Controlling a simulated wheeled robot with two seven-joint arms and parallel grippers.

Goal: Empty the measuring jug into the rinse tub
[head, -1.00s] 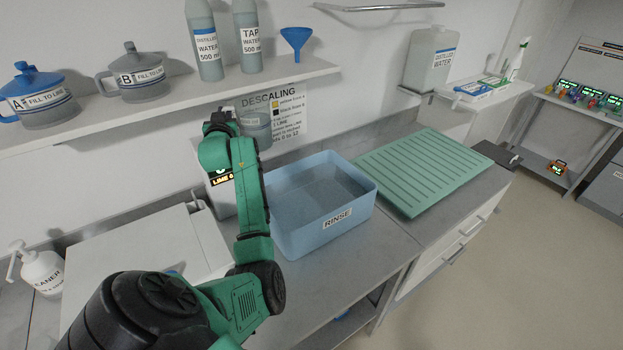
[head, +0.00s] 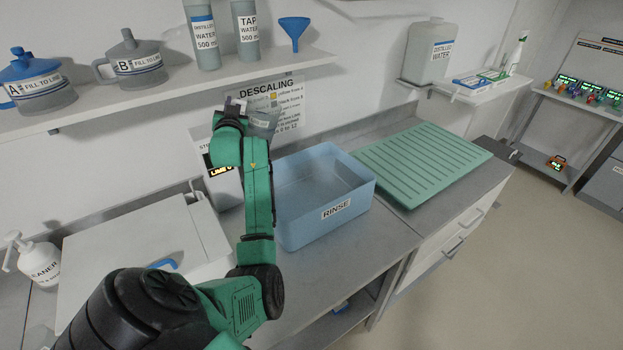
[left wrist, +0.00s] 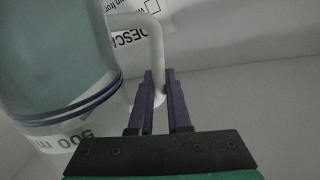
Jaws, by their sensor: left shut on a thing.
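The grey measuring jug (head: 262,124) shows in the head view, partly behind my left arm, and looks tilted to the right. It hangs in the air near the back left corner of the blue rinse tub (head: 298,233); I cannot tell whether it is over the tub. In the left wrist view the jug (left wrist: 55,60) fills the left side, with its pale handle between the fingers. My left gripper (left wrist: 160,78) is shut on that handle; in the head view the gripper (head: 237,104) is mostly hidden by the wrist. My right gripper is out of view.
A green ribbed drainer (head: 425,165) lies right of the tub. A box with a lit display (head: 222,180) stands behind my left arm. A shelf (head: 190,82) with pots, bottles and a blue funnel (head: 294,30) runs above. A descaling notice (head: 285,105) hangs behind the jug.

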